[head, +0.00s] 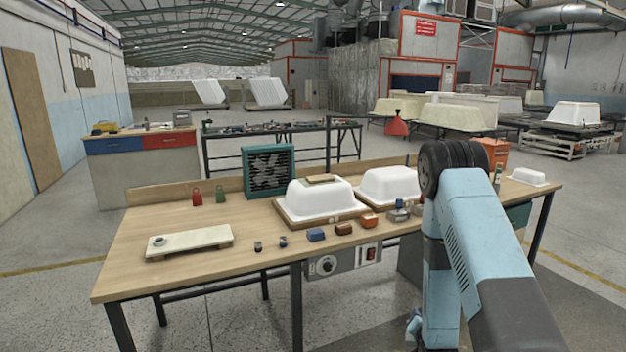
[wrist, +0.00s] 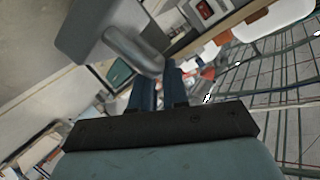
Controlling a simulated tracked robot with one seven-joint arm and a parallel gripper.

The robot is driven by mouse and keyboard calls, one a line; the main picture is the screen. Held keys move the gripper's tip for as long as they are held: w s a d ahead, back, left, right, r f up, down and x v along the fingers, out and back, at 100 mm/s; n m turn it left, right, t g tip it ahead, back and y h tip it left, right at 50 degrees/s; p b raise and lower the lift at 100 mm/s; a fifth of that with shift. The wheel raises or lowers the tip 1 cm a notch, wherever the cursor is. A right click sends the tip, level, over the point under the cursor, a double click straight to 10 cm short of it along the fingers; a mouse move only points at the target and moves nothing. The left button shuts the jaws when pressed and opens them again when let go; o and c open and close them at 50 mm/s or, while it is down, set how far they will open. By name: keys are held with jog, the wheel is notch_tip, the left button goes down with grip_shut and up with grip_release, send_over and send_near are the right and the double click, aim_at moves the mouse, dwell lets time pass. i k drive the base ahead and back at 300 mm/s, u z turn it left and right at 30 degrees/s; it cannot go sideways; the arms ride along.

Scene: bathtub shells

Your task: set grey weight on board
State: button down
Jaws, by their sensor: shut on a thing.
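In the wrist view, my gripper (wrist: 158,76) has its two blue fingers shut on the rounded bar of a grey thing, which I take to be the grey weight (wrist: 92,28). Its body fills the top left of that view. A pale low board (head: 200,240) lies on the left part of the bench in the head view, with a small grey ring (head: 160,241) on its left end. In the head view my gripper and the held thing cannot be made out; my arm covers the right front of the bench.
A small board (head: 322,179) lies on one shell. Several small blocks line the front edge. A control box (head: 340,264) hangs below.

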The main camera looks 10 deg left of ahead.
aim_at(320, 179)
jog(key=u, duration=0.05)
jog(key=i, duration=0.85)
jog(key=z, duration=0.15)
